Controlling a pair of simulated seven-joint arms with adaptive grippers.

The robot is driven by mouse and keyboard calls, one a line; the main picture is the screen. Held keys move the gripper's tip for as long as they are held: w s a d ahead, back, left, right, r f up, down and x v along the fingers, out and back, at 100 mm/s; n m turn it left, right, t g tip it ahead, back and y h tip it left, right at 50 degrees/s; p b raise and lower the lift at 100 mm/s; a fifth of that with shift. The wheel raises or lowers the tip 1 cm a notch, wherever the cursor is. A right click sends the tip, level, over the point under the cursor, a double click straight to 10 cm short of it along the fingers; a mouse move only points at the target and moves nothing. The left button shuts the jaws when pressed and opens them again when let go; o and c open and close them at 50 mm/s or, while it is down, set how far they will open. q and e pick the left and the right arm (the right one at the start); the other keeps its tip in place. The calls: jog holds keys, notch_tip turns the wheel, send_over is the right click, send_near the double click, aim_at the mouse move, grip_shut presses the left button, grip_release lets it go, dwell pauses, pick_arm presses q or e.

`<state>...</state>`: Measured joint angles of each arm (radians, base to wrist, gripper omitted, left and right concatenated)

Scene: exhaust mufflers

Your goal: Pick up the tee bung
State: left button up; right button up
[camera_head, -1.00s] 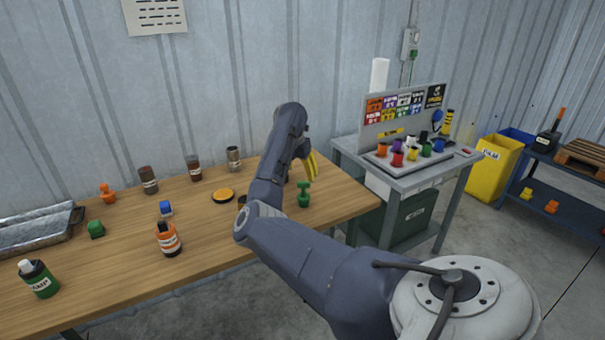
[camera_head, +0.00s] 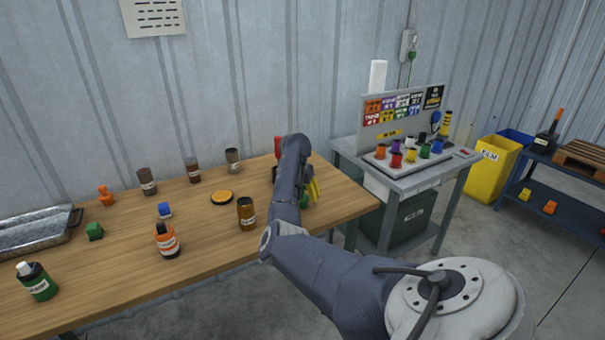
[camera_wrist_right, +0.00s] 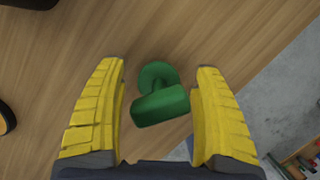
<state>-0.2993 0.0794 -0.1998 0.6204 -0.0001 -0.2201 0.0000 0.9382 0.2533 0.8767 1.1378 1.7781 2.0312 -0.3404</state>
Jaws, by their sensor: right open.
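The tee bung is a small green T-shaped piece. In the right wrist view the tee bung (camera_wrist_right: 160,104) stands on the wooden table between the two yellow fingers of my right gripper (camera_wrist_right: 162,98), with a gap on the left and a narrow gap on the right. In the head view the tee bung (camera_head: 304,201) is mostly hidden behind my right gripper (camera_head: 313,190), near the table's right end. My right gripper is open and points down around the bung. My left gripper is not in view.
A grey stand (camera_head: 455,167) with coloured plugs is to the right.

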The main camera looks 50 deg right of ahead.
jog(key=shift+d+f, duration=0.15)
jog(key=shift+f, duration=0.5)
jog(key=c, duration=1.3)
jog(key=shift+r, duration=0.15)
notch_tip(320, 180, up, 20)
jog(key=shift+f, duration=0.1)
jog(key=shift+c, duration=0.2)
